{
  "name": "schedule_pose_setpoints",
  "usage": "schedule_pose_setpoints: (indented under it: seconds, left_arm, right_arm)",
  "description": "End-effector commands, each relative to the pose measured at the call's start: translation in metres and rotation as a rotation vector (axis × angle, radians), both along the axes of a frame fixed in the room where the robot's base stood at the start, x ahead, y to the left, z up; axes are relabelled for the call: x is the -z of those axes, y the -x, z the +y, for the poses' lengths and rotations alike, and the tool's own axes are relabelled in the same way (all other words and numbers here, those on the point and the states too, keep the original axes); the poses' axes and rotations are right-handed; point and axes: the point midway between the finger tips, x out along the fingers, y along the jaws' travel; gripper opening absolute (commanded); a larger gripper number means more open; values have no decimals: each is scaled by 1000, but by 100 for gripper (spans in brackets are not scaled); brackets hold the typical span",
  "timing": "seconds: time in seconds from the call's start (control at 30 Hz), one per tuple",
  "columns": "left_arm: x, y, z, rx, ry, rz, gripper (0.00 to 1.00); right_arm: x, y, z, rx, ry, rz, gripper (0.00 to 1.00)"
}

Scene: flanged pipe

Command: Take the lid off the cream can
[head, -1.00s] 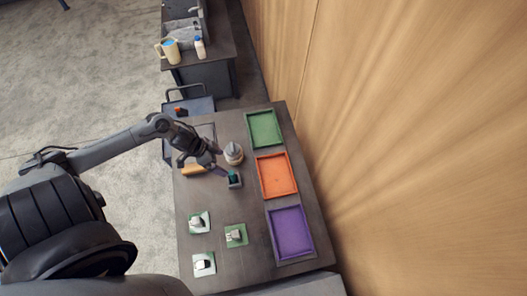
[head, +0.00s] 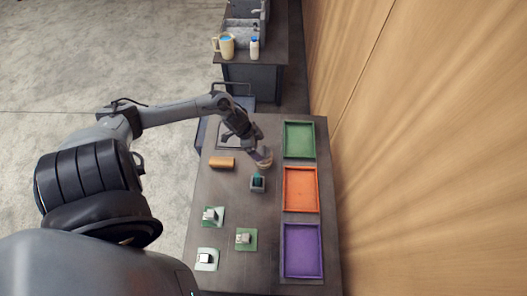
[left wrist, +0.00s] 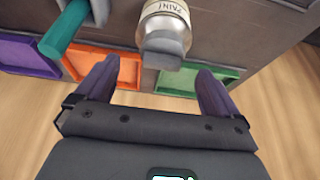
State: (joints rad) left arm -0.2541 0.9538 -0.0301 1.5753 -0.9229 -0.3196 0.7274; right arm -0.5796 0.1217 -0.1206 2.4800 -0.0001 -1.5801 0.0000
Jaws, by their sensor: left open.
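The cream can (head: 265,163) stands on the dark table, left of the gap between the green and orange trays, partly hidden by my left gripper. The lid is on the can. My left gripper (head: 257,150) is at the can in the head view. In the left wrist view the left gripper (left wrist: 158,70) is open and empty, its fingers spread to either side of the lid's line, apart from it. My right gripper is not in view.
A teal piece (head: 258,181) stands in a dark holder close to the can. An orange-tan block (head: 222,162) lies to the left. Green (head: 299,123), orange (head: 286,190) and purple (head: 285,250) trays line the right side. Small items on pads sit at the front.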

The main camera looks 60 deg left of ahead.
Motion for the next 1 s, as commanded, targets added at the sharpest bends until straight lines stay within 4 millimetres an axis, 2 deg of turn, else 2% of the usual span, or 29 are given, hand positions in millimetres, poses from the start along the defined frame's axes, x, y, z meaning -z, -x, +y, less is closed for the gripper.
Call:
schedule_pose_setpoints:
  seconds: [0.17,0.33,0.67,1.0]
  left_arm:
    - [17,-14,-6,-1,3,-2,96]
    - [34,-18,-9,-1,1,-1,96]
    - [38,-20,-10,1,-1,-1,96]
    - [38,-20,-10,2,-1,0,44]
  right_arm:
    - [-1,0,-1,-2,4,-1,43]
    - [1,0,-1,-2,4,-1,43]
    - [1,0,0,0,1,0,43]
    - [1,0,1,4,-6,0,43]
